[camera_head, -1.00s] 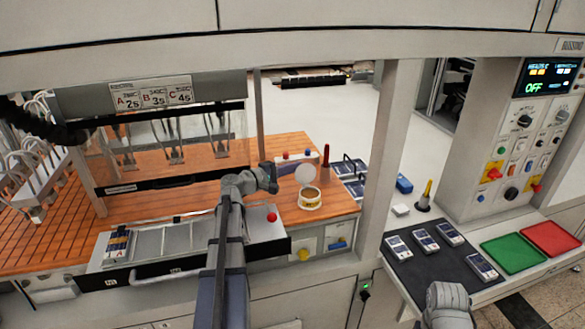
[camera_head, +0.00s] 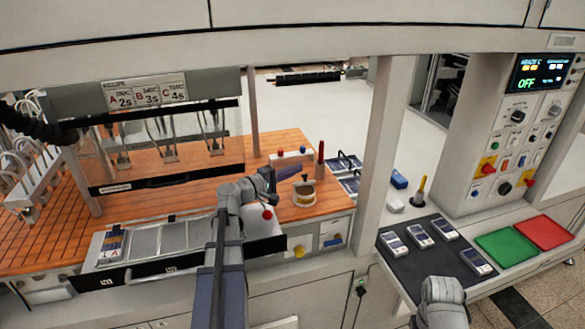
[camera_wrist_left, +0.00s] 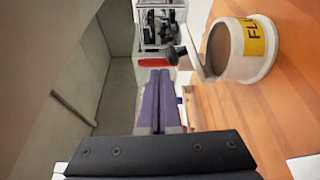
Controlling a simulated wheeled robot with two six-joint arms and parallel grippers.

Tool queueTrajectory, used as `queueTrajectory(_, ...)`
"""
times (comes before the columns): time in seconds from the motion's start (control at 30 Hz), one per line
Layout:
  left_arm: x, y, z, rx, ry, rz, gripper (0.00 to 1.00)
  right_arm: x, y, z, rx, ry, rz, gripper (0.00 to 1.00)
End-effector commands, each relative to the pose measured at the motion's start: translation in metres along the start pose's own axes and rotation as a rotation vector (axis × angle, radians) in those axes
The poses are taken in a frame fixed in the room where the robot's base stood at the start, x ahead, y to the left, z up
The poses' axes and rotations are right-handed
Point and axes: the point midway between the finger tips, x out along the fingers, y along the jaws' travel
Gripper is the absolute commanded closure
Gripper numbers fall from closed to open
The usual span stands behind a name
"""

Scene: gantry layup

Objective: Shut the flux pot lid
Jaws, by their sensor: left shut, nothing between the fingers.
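The flux pot (camera_head: 304,198) is a small white pot with a yellow label, near the right end of the orange worktop. It also shows in the left wrist view (camera_wrist_left: 262,50), turned sideways. Its lid (camera_wrist_left: 194,48) stands tilted over the mouth, partly open, with a dark knob. The brown inside still shows between lid and rim. My left gripper (camera_head: 296,169) is shut and empty, just left of and behind the lid in the head view. Its purple fingers (camera_wrist_left: 159,100) point toward the lid's knob side; whether they touch it I cannot tell. My right gripper is out of view.
A red upright handle (camera_head: 320,160) stands behind the pot. A tray with a red knob (camera_head: 267,213) lies under my left arm. A grey post (camera_head: 380,150) rises to the right. Several devices lie on a dark mat (camera_head: 425,262) beyond it.

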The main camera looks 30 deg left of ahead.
Motion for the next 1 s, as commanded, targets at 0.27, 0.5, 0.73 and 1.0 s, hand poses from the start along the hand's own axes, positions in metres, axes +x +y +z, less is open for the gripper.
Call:
queueTrajectory(0.27,-0.004,-0.005,0.009,0.000,0.000,0.000,1.00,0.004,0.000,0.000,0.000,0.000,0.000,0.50)
queueTrajectory(0.5,-0.005,-0.006,0.012,0.000,0.000,0.000,1.00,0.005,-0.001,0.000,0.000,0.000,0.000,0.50)
queueTrajectory(0.73,-0.005,-0.007,0.013,0.000,0.000,0.000,1.00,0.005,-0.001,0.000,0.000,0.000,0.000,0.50)
queueTrajectory(1.0,-0.005,-0.007,0.013,0.000,0.000,0.000,1.00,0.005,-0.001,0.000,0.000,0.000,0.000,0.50)
